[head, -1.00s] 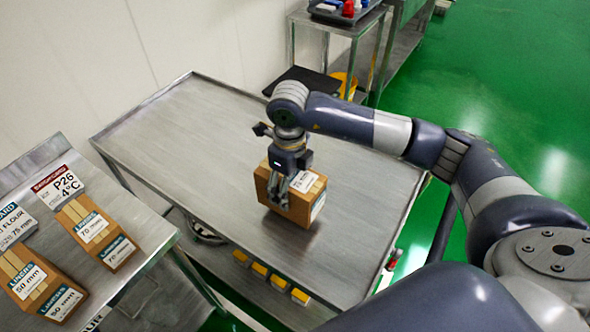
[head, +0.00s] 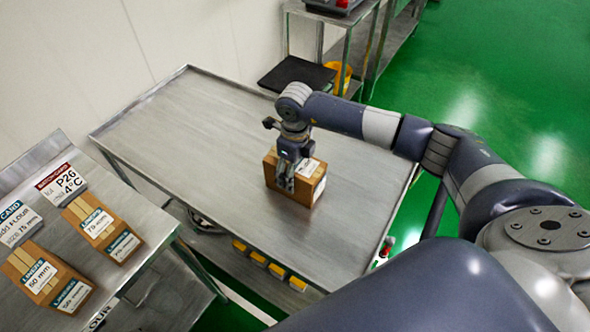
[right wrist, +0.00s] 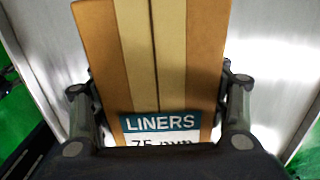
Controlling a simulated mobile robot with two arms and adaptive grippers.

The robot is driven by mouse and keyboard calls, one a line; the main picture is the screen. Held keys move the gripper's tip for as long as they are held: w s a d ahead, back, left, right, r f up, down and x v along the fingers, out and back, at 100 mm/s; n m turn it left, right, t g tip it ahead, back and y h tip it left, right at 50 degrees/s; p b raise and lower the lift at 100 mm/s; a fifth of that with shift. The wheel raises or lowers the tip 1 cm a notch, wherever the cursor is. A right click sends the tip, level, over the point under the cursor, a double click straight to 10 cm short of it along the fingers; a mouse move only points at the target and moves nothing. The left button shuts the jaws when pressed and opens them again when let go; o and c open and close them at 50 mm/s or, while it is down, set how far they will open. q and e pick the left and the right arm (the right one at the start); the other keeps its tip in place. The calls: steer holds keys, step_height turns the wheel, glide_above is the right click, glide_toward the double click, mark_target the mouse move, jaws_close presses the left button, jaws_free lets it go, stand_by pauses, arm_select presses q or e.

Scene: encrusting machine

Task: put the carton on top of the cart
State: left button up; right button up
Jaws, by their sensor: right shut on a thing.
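The brown carton (head: 312,190) is at the cart's metal top (head: 200,130), toward its right end. I cannot tell whether its underside touches the surface. My right gripper (head: 290,178) is shut on the carton from above. In the right wrist view the carton (right wrist: 190,50) fills the middle, with tan tape and a "LINERS" label, and a finger of my right gripper (right wrist: 160,105) lies along each side. My left gripper is not in view.
Yellow items (head: 258,259) sit on the cart's lower shelf. A dark plate (head: 298,74) stands behind the cart. The cart top's left and middle are clear.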

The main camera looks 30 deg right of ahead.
steer(key=shift+f, duration=0.2)
steer(key=o, duration=1.3)
steer(key=shift+r, duration=0.1)
steer(key=shift+r, duration=0.3)
step_height(320, 180, up, 10)
steer(key=b, duration=0.3)
steer(key=shift+r+b, duration=0.25)
steer(key=shift+b, duration=0.05)
steer(key=shift+r, duration=0.65)
steer(key=shift+f, duration=0.1)
